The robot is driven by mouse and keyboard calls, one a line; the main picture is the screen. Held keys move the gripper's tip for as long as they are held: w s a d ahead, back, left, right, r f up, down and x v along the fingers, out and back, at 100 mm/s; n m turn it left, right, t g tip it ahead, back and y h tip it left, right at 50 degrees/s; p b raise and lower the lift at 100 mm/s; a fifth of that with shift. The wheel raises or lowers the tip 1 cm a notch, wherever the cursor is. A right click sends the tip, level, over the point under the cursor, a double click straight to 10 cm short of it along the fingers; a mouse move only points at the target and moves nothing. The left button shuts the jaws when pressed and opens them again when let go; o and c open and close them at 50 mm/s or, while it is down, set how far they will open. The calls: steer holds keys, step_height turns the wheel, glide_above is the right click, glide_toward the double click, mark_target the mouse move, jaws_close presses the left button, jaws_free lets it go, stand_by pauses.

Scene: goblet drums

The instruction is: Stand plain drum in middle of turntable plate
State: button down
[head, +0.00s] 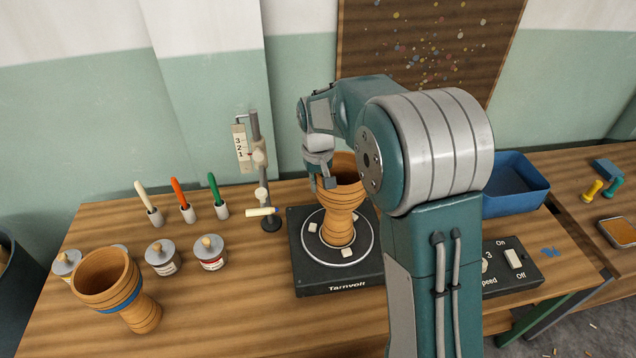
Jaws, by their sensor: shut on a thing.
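The plain drum (341,222) is a wooden goblet shape with thin dark lines. It is upright over the turntable plate (366,254), its foot at about the middle of the white ring. I cannot tell for sure whether the foot touches the plate. My gripper (325,184) is shut on the drum's rim at the upper left. My arm hides the right part of the rim. A second goblet drum (106,279) with a blue band stands at the left of the bench.
A stand with a number card (240,142) and a brush rises just left of the turntable. Several paint tins (162,262) and upright brushes (180,196) fill the left side. A blue tray (519,188) and a switch box (512,262) are at the right.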

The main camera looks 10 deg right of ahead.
steer(key=c, duration=1.2)
jaws_free()
steer(key=shift+a+f, duration=0.1)
steer(key=o, duration=0.4)
steer(key=shift+a, duration=0.1)
steer(key=shift+d, duration=0.25)
step_height(320, 180, up, 12)
steer(key=shift+a+f, duration=0.1)
steer(key=shift+a, duration=0.05)
steer(key=shift+s+r, duration=0.15)
steer(key=shift+r, duration=0.25)
steer(key=s+d+t, duration=0.2)
steer(key=s, duration=0.7)
steer(key=s+d+r+m+t, duration=0.1)
steer(key=s+d, duration=0.1)
steer(key=s, duration=0.7)
steer(key=s+d+t, duration=0.2)
steer(key=s, duration=0.8)
steer(key=shift+r+m+t, duration=0.3)
